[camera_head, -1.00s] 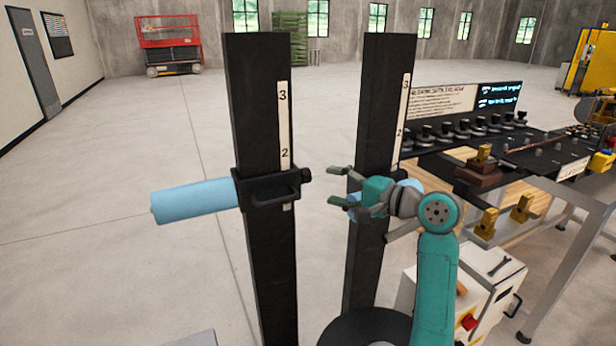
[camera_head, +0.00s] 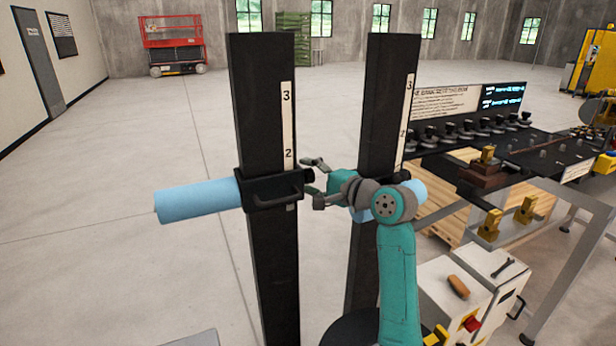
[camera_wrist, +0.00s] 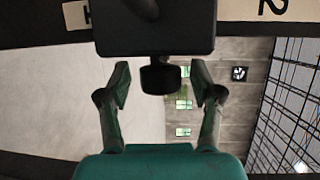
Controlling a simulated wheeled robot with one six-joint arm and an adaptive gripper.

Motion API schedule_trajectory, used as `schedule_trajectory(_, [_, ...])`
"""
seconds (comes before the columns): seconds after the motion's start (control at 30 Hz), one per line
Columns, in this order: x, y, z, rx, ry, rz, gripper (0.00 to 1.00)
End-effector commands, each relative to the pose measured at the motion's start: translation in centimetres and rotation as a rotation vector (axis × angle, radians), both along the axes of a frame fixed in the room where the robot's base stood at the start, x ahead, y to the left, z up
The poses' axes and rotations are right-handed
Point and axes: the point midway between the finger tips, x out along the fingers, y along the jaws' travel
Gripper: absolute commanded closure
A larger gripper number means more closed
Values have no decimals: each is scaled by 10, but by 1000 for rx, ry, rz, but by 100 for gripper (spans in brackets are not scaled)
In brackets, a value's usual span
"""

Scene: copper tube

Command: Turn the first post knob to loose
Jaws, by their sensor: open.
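The left post (camera_head: 262,110) is black with a numbered scale strip. A black sliding collar (camera_head: 268,190) with a front handle sits on it below the 2 mark, and a light blue cylinder (camera_head: 197,200) sticks out to its left. The collar's dark knob (camera_head: 308,176) faces right, toward my gripper (camera_head: 318,182). In the wrist view the round black knob (camera_wrist: 160,79) lies between the two open fingers of my gripper (camera_wrist: 160,85), with a gap on each side. I cannot tell the knob's turn setting.
A second black post (camera_head: 385,110) with a scale stands to the right, partly behind my arm. A workbench (camera_head: 590,215) with several black knobs and brass parts is at the right. A white box (camera_head: 470,290) stands below it. The floor at left is clear.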

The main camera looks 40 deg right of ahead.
Motion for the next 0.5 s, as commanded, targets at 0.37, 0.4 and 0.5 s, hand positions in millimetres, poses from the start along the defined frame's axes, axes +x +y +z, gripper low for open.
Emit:
schedule_trajectory(0.37, [6, 1, -1, 0, 1, 0, 35])
schedule_trajectory(0.4, [6, 1, -1, 0, 1, 0, 40])
schedule_trajectory(0.5, [6, 1, -1, 0, 1, 0, 65])
